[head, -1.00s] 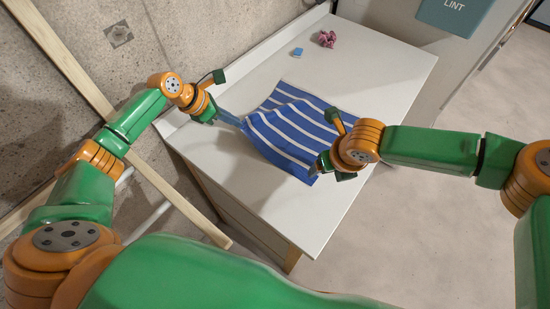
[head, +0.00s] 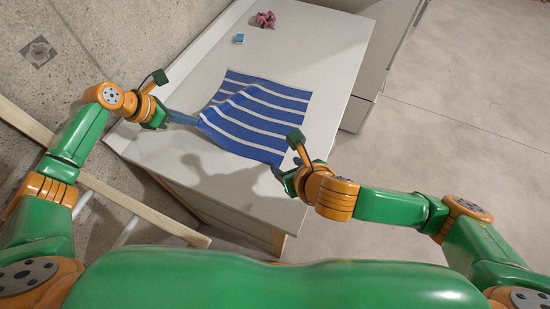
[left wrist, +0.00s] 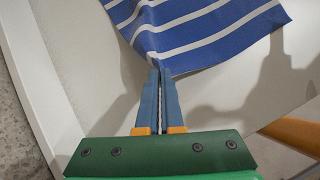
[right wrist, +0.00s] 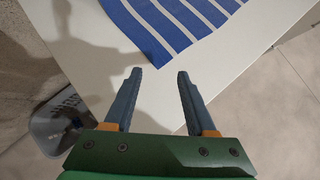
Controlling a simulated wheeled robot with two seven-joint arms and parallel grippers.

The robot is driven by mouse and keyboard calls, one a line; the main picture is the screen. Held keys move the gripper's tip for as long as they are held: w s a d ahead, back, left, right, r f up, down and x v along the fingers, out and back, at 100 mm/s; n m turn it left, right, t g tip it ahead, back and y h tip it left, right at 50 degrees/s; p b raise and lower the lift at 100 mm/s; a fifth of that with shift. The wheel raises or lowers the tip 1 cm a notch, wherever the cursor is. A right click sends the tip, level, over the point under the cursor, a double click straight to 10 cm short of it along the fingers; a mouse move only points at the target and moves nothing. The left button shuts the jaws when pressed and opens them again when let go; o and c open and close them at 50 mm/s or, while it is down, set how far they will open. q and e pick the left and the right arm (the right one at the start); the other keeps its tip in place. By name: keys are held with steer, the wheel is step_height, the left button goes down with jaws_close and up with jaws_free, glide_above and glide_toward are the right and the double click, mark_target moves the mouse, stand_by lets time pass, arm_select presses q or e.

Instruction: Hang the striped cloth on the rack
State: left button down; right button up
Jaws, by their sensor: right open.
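The blue-and-white striped cloth (head: 258,112) lies on the white tabletop, with its near-left part lifted into folds. My left gripper (head: 194,119) is shut on its left corner; the left wrist view shows the closed fingertips (left wrist: 159,72) at the edge of the cloth (left wrist: 205,30). My right gripper (head: 284,170) is open and empty by the near-right corner. In the right wrist view, that corner of the cloth (right wrist: 158,48) lies just ahead of the parted fingertips (right wrist: 159,73). A wooden frame with pale bars (head: 150,207), perhaps the rack, stands at lower left, partly hidden by my body.
A small blue block (head: 240,39) and a crumpled pink thing (head: 265,19) lie at the table's far end. The table (head: 335,60) has a raised edge along the concrete wall (head: 120,35). A grey cabinet (head: 385,45) stands beyond. Open floor (head: 460,110) lies to the right.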

mark_target(274, 159)
steer(key=x, duration=0.7)
steer(key=shift+w+a+f, duration=0.15)
steer(key=shift+a+f, duration=0.05)
steer(key=shift+f, duration=0.05)
steer(key=shift+f, duration=0.1)
jaws_close()
step_height(274, 159, up, 5)
steer(key=shift+r, duration=0.1)
arm_select(q)
steer(key=c, duration=1)
jaws_free()
